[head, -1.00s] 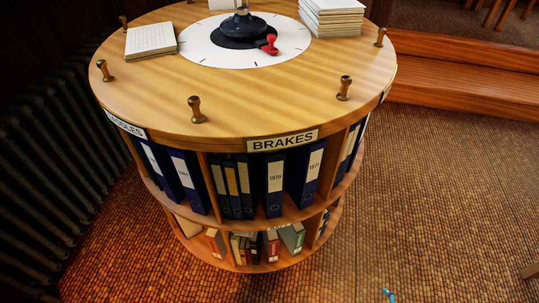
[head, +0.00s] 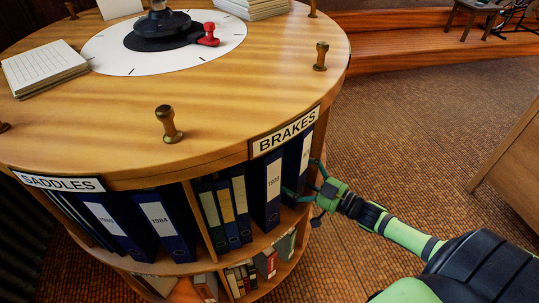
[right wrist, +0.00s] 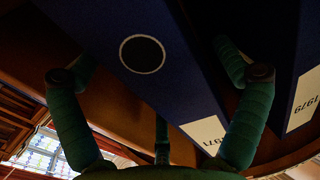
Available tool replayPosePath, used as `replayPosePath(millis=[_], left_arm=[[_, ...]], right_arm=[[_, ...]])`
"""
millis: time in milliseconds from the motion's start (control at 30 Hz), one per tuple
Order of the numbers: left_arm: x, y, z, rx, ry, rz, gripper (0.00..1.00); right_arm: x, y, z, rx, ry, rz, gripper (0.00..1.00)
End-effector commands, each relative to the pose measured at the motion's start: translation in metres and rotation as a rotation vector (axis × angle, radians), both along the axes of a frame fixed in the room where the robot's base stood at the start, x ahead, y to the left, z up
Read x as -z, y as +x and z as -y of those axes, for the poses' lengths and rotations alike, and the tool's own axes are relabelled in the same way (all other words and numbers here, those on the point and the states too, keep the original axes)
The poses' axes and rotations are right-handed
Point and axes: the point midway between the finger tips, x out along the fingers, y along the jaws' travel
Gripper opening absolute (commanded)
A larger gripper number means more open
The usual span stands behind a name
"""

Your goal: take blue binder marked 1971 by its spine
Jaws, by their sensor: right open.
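The blue binder marked 1971 (head: 299,150) stands upright at the right end of the visible row under the BRAKES sign. In the right wrist view a blue spine (right wrist: 165,80) with a round finger hole fills the middle; its white label, partly hidden, ends in 71. My right gripper (head: 302,180) is open at that binder's lower spine. In the right wrist view the gripper (right wrist: 160,95) has green fingers on both sides of the spine. I cannot tell whether they touch it. My left gripper is not in view.
Binder 1970 (head: 272,185) stands close on the left. Another binder (right wrist: 303,100), labelled like 1979, is close to the right finger. The round wooden top (head: 235,105) overhangs the shelf, with brass knobs (head: 168,124) on it. Open floor (head: 400,130) lies to the right.

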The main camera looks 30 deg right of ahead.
Motion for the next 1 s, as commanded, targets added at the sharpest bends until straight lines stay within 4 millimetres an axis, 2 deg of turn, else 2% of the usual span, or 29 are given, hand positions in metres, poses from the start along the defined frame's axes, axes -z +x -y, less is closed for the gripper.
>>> replayPosePath(millis=[100,200,467,500,567,600,700,1000], left_arm=[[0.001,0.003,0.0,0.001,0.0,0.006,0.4],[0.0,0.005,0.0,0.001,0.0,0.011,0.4],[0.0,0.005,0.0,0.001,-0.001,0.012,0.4],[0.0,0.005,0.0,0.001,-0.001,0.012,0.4],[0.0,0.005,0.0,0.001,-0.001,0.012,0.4],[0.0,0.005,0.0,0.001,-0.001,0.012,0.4],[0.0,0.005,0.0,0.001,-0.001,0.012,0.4],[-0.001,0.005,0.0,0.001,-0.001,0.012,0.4]], right_arm=[[0.0,0.018,-0.009,0.0,0.001,0.002,0.97],[0.0,0.026,-0.012,0.001,0.0,0.0,0.97],[0.001,0.029,-0.014,0.001,0.0,-0.003,0.97],[0.001,0.029,-0.014,0.001,-0.001,-0.002,0.89],[0.001,0.028,-0.014,0.001,-0.001,-0.002,0.65],[0.001,0.028,-0.014,0.001,-0.001,-0.002,0.49],[0.001,0.028,-0.014,0.001,-0.001,-0.002,0.15],[-0.003,0.029,-0.014,-0.001,0.001,0.005,0.15]])
